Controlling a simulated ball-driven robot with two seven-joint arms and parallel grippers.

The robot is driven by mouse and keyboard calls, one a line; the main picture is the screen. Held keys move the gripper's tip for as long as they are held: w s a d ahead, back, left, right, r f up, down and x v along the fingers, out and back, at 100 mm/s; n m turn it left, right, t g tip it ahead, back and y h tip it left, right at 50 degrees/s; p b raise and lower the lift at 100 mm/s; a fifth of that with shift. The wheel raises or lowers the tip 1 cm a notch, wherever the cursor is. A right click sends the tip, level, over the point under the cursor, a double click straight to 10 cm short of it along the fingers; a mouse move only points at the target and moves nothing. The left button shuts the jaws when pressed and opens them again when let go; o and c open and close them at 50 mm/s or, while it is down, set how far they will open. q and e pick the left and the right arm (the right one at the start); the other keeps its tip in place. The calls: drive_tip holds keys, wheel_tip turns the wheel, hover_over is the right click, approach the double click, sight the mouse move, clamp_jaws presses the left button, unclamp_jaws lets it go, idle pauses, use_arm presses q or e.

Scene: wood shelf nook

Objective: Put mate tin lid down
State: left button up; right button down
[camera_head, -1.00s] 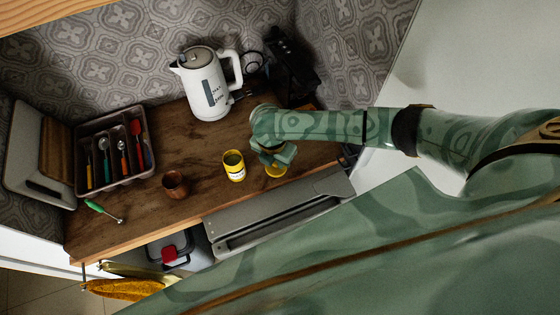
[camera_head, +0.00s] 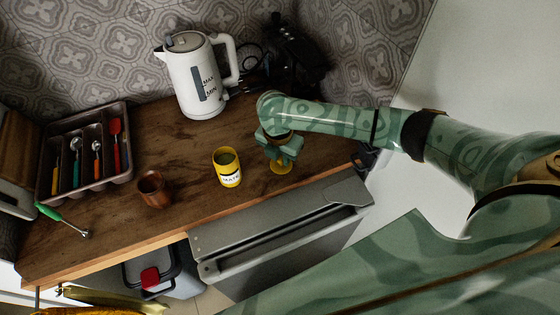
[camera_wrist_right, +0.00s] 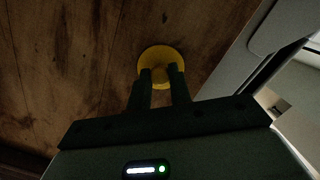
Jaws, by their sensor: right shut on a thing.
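The yellow mate tin lid (camera_head: 281,167) is at the tips of my right gripper (camera_head: 279,156), over the wooden counter to the right of the tin. In the right wrist view the lid (camera_wrist_right: 161,58) is a round yellow disc, and the fingers of my right gripper (camera_wrist_right: 162,73) are closed on its middle. I cannot tell whether the lid touches the counter. The yellow mate tin (camera_head: 228,168) stands upright and open on the counter, with greenish contents. My left gripper is not in view.
A brown wooden cup (camera_head: 154,189) stands left of the tin. A green-handled spoon (camera_head: 62,219) lies near the utensil tray (camera_head: 122,169). A white kettle (camera_head: 196,85) and a black appliance (camera_head: 295,60) are at the back. The counter's front edge (camera_head: 150,244) is close to the lid.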

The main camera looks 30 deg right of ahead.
sight(278, 168)
drive_tip(key=shift+f, duration=0.1)
drive_tip(key=c, duration=1.3)
unclamp_jaws()
drive_tip(key=shift+f, duration=0.1)
drive_tip(key=shift+r+p, duration=0.45)
drive_tip(key=shift+p, duration=0.05)
drive_tip(key=r+p, duration=0.3)
drive_tip(key=p, duration=0.1)
drive_tip(key=r+p, duration=0.4)
drive_tip(key=p, duration=0.1)
drive_tip(key=s+a+r+p, duration=0.1)
drive_tip(key=r+p, duration=0.3)
drive_tip(key=p, duration=0.1)
drive_tip(key=shift+a+r, duration=0.1)
drive_tip(key=shift+r, duration=0.1)
drive_tip(key=shift+w, duration=0.1)
